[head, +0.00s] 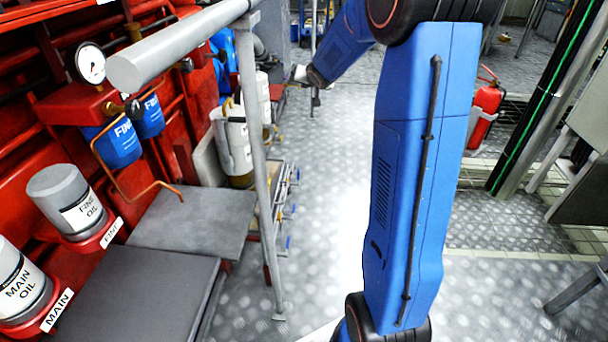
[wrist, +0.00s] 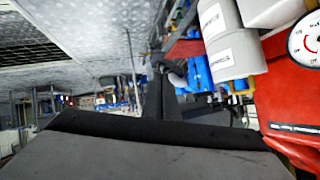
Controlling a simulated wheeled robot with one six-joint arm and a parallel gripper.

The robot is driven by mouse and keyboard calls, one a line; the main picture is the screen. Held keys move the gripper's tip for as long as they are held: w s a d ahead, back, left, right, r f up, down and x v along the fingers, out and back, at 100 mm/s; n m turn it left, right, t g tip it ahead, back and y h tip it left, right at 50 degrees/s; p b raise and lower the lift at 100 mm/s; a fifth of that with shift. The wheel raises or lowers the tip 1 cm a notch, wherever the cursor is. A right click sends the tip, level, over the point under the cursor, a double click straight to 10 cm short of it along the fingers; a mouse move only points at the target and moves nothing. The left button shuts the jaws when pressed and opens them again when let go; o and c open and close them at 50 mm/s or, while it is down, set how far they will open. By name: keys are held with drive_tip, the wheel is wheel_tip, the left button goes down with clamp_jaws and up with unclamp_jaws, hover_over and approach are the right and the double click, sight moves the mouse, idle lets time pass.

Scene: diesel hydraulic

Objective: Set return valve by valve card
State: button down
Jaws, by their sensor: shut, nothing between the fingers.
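I cannot pick out the return valve or the valve card for sure in either view. On the left in the head view, a round white gauge (head: 90,63) stands above a red block with blue filters (head: 120,143). A small brass fitting (head: 133,108) with a copper pipe sits beside the gauge. My gripper (head: 298,74) is small and far off at the end of my blue arm, past the grey post, and is shut and empty. In the wrist view, part of a gauge (wrist: 312,40) shows at the right edge. A large dark shape fills the bottom.
A grey rail post (head: 258,170) stands between my arm and the red machine. Oil canisters labelled FINE (head: 67,200) and MAIN (head: 20,278) sit at left. White canisters (wrist: 232,52) show in the wrist view. A red extinguisher (head: 485,112) stands right. The metal floor (head: 325,190) is mostly clear.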

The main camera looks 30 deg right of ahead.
drive_tip(key=w+d+f+m+t+y, duration=0.1)
drive_tip(key=w+d+f+y, duration=0.1)
drive_tip(key=w+d+f, duration=0.35)
drive_tip(key=w+d+f+t+y, duration=0.1)
drive_tip(key=w+d+f, duration=0.1)
drive_tip(key=w+f, duration=0.6)
drive_tip(key=w+d+f+m+t+y, duration=0.1)
drive_tip(key=w+d+f+y, duration=0.2)
drive_tip(key=f, duration=0.7)
drive_tip(key=s+d+f+m+y, duration=0.1)
drive_tip(key=s+f+y, duration=0.15)
drive_tip(key=f, duration=0.75)
drive_tip(key=s+d+f+m+y, duration=0.1)
drive_tip(key=s+f+y, duration=0.15)
drive_tip(key=f, duration=0.85)
drive_tip(key=s+d+f+m+y, duration=0.15)
drive_tip(key=s+f, duration=0.25)
drive_tip(key=f, duration=0.6)
drive_tip(key=w+a, duration=0.4)
drive_tip(key=a, duration=0.4)
drive_tip(key=shift+w+a+y, duration=0.15)
drive_tip(key=shift+w+y, duration=0.2)
drive_tip(key=shift+y, duration=0.1)
